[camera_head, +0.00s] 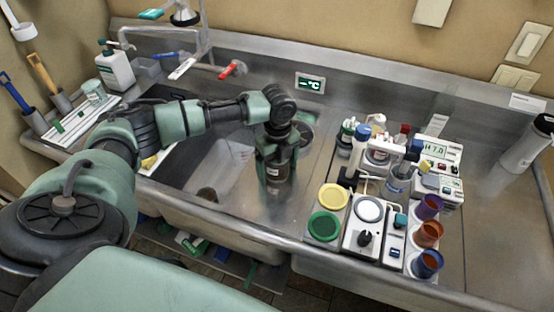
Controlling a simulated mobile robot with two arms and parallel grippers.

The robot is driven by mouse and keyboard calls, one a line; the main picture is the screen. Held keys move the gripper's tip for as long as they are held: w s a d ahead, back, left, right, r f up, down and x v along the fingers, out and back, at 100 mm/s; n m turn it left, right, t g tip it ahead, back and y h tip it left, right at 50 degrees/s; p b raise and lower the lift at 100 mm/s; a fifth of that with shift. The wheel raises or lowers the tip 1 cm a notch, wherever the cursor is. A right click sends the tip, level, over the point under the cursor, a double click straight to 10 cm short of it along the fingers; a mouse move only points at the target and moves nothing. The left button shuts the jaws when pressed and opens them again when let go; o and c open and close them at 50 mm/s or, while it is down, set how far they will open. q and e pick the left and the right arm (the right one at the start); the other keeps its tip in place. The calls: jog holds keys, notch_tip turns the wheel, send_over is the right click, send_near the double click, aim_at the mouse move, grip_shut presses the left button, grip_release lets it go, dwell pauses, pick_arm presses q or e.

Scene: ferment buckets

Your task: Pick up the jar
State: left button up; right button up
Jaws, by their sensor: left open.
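My left arm reaches in from the left across the sink, and its dark gripper (274,188) points down over the steel at the sink's right side. The gripper is open. Its fingertips are small and dark, and I cannot tell whether anything is between them. Several jar-like containers show: a clear one (95,91) on the left drainboard, and a labelled jar (379,154) and a clear vessel with a blue top (396,187) in the crowded group on the right. I cannot tell which is the task's jar. My right gripper is not in view.
The sink basin (222,160) lies left of the gripper. A yellow lid (333,196), a green lid (324,225), a stirrer plate (366,222), a meter (440,152) and several coloured cups (428,233) crowd the right. The faucet (204,45) stands behind. The far right counter is mostly clear.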

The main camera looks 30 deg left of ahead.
pick_arm(q)
jog(key=c, duration=1.6)
jog(key=shift+r, duration=0.1)
